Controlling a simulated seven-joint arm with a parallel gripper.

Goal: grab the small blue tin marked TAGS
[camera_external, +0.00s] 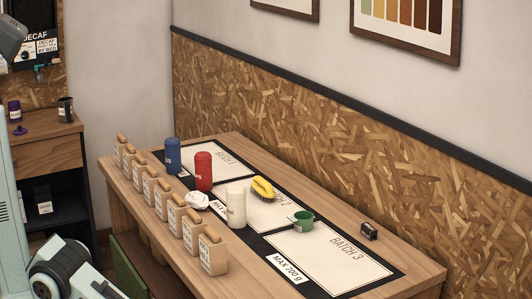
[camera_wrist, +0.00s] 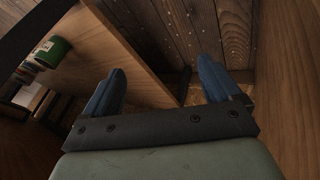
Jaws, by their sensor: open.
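A blue tin (camera_external: 173,155) stands upright near the far-left end of the long table, just behind the row of bags. White lettering on it is partly visible, too small to read surely. My gripper (camera_wrist: 160,84) shows in the wrist view with its two blue fingers spread wide and nothing between them. The blue tin cannot be made out in the wrist view. In the outside view, pale parts of my arm show at the lower left, away from the tin, and my fingertips are not clear there.
A red tin (camera_external: 204,172), white tin (camera_external: 236,207), crumpled white thing (camera_external: 195,200), yellow-topped brush (camera_external: 263,188) and green cup (camera_external: 302,221) share the table. Several labelled bags (camera_external: 163,198) line its near edge. A small dark item (camera_external: 369,231) lies at right. A side cabinet (camera_external: 45,148) stands left.

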